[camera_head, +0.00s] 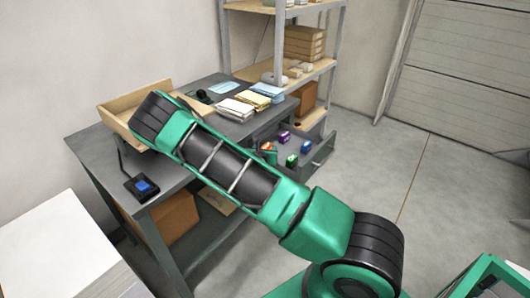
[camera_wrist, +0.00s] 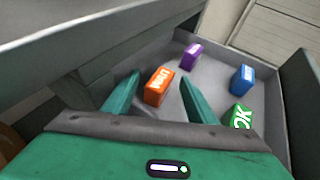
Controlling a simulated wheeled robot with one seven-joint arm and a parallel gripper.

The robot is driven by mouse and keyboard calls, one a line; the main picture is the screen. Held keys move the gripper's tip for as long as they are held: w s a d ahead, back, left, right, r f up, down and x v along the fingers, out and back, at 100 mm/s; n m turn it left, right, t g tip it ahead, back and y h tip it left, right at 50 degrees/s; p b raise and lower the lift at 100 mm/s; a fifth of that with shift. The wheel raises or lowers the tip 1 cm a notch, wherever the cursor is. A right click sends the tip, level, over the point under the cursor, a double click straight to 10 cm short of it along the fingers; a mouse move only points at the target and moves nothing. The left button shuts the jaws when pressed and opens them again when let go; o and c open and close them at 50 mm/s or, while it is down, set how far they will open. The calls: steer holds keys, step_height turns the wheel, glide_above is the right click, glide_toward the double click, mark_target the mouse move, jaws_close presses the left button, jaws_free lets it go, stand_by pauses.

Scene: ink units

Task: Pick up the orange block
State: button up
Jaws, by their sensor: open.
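The orange block (camera_wrist: 158,86) stands in an open grey drawer, with white lettering on its side. In the wrist view it shows between the two green fingers of my gripper (camera_wrist: 154,94), which is open. I cannot tell whether the fingers reach down around the block or stay short of it. In the head view the orange block (camera_head: 267,147) shows small in the drawer, partly hidden by my green arm and gripper.
In the drawer (camera_head: 318,152) are also a purple block (camera_wrist: 191,56), a blue block (camera_wrist: 242,79) and a green block (camera_wrist: 239,116), right of the gripper. The desk (camera_head: 205,170) edge lies close on the left. Shelves (camera_head: 330,20) stand behind.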

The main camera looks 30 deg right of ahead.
steer(key=c, duration=1.3)
steer(key=shift+r, duration=0.1)
